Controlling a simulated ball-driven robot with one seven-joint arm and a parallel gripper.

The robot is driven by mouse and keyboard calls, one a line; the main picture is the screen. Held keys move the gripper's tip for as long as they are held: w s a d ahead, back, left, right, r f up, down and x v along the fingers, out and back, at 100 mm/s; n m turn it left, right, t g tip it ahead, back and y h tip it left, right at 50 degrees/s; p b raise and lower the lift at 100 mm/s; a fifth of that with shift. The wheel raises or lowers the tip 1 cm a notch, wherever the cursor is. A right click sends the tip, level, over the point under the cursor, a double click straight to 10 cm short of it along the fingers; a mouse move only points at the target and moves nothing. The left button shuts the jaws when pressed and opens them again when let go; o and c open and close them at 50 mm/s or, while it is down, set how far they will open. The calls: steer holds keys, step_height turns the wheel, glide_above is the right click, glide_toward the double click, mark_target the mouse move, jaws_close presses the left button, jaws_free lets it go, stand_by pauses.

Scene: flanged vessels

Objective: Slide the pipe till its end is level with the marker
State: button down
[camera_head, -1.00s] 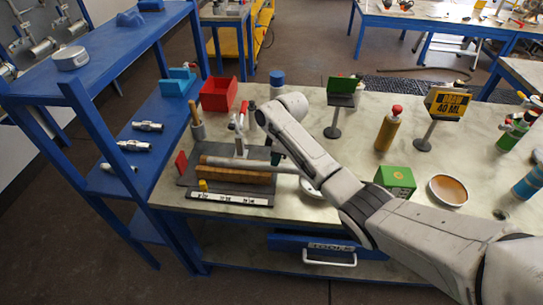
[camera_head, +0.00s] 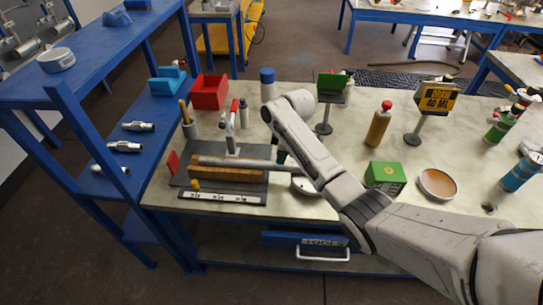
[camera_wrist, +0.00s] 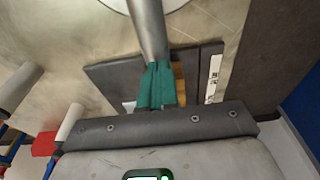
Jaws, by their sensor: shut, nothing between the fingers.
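The pipe (camera_head: 245,163) is a grey tube lying along a wooden block (camera_head: 230,175) on a dark base plate (camera_head: 178,197). Its right end runs toward my arm; its left end lies near the block's left end. A small red upright plate (camera_head: 172,162) stands beyond that end, and a small yellow piece (camera_head: 195,185) sits at the block's front; I cannot tell which is the marker. My gripper (camera_head: 281,157) is by the right part of the pipe. In the wrist view, its teal fingers (camera_wrist: 156,88) are shut, with the pipe (camera_wrist: 147,28) showing beyond them.
A clamp with a red handle (camera_head: 233,106) stands behind the pipe. A white scale strip (camera_head: 222,198) lies in front. A red bin (camera_head: 209,92), a blue-capped jar (camera_head: 267,84) and a green box (camera_head: 385,175) stand around on the bench.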

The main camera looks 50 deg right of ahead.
steer(key=s+d, duration=0.2)
steer(key=s, duration=0.1)
steer(key=s+d+b, duration=0.1)
steer(key=s+d, duration=0.2)
steer(key=shift+r, duration=0.1)
